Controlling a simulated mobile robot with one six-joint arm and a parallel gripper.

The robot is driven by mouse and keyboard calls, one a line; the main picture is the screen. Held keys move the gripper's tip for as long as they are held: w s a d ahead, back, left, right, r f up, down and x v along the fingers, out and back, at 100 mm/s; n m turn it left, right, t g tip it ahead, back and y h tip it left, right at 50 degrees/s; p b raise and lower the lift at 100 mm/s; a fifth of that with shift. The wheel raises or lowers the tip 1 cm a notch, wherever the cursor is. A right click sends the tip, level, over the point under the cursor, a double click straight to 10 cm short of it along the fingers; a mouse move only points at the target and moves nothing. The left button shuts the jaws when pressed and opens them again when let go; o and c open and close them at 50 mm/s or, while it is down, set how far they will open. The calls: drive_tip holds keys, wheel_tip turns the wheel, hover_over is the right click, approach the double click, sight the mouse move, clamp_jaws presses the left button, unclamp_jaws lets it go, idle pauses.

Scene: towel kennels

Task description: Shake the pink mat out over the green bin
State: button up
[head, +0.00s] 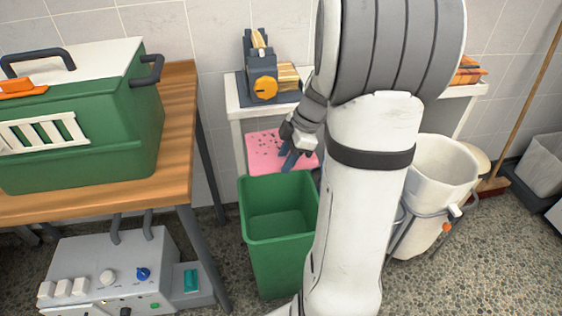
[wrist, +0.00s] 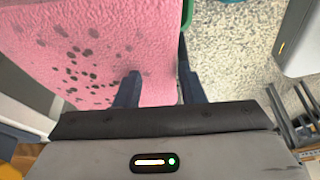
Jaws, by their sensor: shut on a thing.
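The pink mat (head: 265,150) is held up behind the far rim of the green bin (head: 262,254), under the small white table's top. Dark spots dot its surface. My gripper (head: 289,158) is shut on the mat's right part. In the wrist view the pink mat (wrist: 105,40) fills the upper left, and my gripper's fingers (wrist: 160,90) are at its near edge. The bin is open-topped, stands on the floor and looks empty as far as I can see inside. A sliver of green bin (wrist: 183,50) shows beside the mat in the wrist view.
A wooden table (head: 180,150) with a green carrier (head: 85,125) stands left. A grey control box (head: 115,275) is below it. A white table (head: 233,100) with a dark device (head: 260,75) stands behind. A white bucket (head: 440,180) and a broom (head: 520,105) are right.

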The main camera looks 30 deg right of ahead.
wheel_tip(320, 180, down, 8)
drive_tip(key=r+b, duration=0.1)
drive_tip(key=b, duration=0.6)
wheel_tip(320, 180, up, 7)
drive_tip(key=p, duration=0.4)
wheel_tip(320, 180, down, 8)
drive_tip(key=b, duration=0.7)
wheel_tip(320, 180, up, 8)
drive_tip(key=p, duration=0.5)
wheel_tip(320, 180, down, 7)
drive_tip(key=b, duration=0.6)
drive_tip(key=shift+f, duration=0.1)
